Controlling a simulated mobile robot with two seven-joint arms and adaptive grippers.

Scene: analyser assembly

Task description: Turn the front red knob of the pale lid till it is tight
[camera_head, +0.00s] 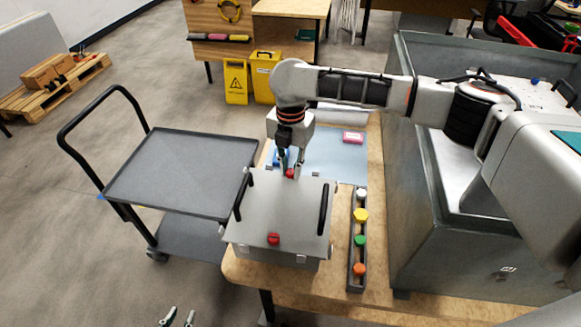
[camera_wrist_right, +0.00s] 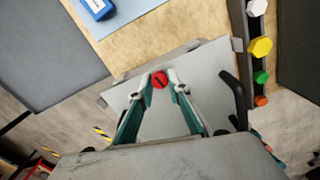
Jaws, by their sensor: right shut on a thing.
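The pale lid (camera_head: 300,207) lies flat on a grey box at the table's left end, with black handles at its left and right. One red knob (camera_head: 289,174) is at its far edge, and another red knob (camera_head: 273,239) is near its close edge. My right gripper (camera_head: 288,165) points down and is shut on the far-edge knob. The right wrist view shows that knob (camera_wrist_right: 160,80) between the fingertips (camera_wrist_right: 160,77). My left gripper (camera_head: 178,317) shows only its fingertips at the bottom edge, apart and empty, away from the lid.
A dark rack (camera_head: 357,270) with white, yellow, green and orange knobs stands right of the box. A blue mat (camera_head: 330,160) with a pink box (camera_head: 353,137) lies behind it. A grey cart (camera_head: 180,172) stands left. A large grey cabinet (camera_head: 430,220) stands right.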

